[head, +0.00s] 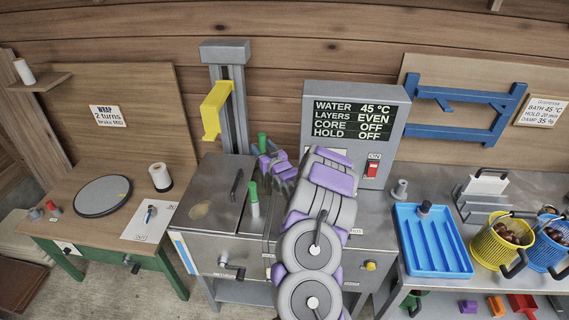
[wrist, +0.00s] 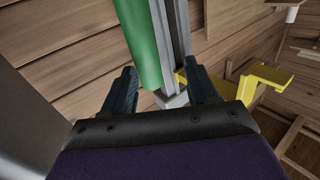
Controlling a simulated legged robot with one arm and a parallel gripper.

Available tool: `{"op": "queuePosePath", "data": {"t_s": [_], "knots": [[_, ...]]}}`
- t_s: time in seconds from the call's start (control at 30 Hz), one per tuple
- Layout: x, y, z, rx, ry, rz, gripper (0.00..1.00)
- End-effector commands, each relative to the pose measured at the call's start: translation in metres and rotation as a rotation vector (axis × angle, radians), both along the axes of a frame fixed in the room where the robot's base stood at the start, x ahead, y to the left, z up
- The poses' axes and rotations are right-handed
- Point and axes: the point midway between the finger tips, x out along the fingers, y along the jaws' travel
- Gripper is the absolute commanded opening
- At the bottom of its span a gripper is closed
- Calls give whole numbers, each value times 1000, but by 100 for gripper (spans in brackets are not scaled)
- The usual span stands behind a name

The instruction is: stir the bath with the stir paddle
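The bath (head: 215,222) is a steel tank with a flat top at the centre of the head view. My gripper (head: 272,163) is over its back right part, below the display. A green handle (head: 262,141), perhaps the stir paddle's, shows just behind my gripper. In the wrist view a long green handle (wrist: 139,42) lies between the open fingers of my gripper (wrist: 163,88), nearer the left one; I cannot tell whether it touches. My arm hides the bath's right side.
The display box (head: 357,118) reads water 45 °C, layers even, core off, hold off. A yellow hook (head: 213,108) hangs on a steel column behind the bath. At right are a blue tray (head: 432,243), a yellow basket (head: 500,246) and a blue basket (head: 549,243).

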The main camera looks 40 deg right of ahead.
Motion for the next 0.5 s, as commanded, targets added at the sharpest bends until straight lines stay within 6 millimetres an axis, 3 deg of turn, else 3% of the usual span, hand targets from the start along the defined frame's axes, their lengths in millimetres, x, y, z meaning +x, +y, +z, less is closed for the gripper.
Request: {"op": "queuePosePath", "data": {"t_s": [0.5], "knots": [[-34, 1, 7, 6, 0, -9, 58]]}}
